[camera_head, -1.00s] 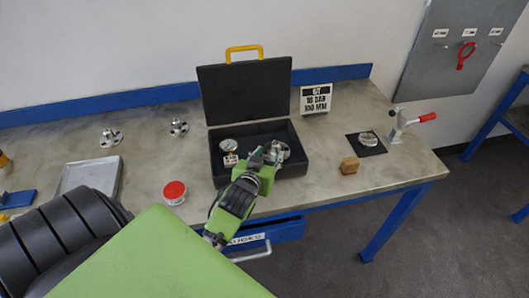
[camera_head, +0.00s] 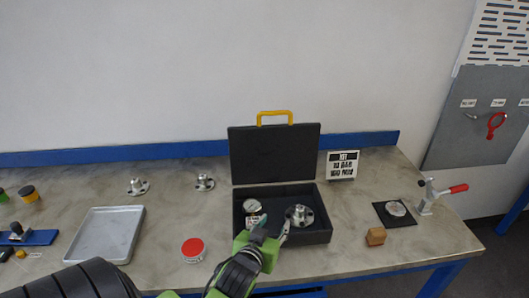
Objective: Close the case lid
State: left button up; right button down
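The black case (camera_head: 325,236) stands on the workbench. Its lid (camera_head: 274,154) is up, roughly vertical at the back, with a yellow handle (camera_head: 275,116) on its top edge. Inside the case, a round gauge with a small tag (camera_head: 252,206) lies at the left and a metal flanged part (camera_head: 299,215) sits at the right. My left gripper (camera_head: 273,229) is over the front of the case, in front of the flanged part. Its fingers look apart with nothing between them. It hides part of the case's front wall. My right gripper is not in view.
A white sign (camera_head: 342,165) stands right of the lid. A wooden block (camera_head: 375,237), a black mat (camera_head: 391,220) and a red-handled clamp (camera_head: 427,201) are farther right. A red-lidded tin (camera_head: 193,249), two metal flanges and a grey tray (camera_head: 104,236) are left.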

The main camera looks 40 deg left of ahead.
aim_at(260, 153)
jog(key=u, duration=1.2)
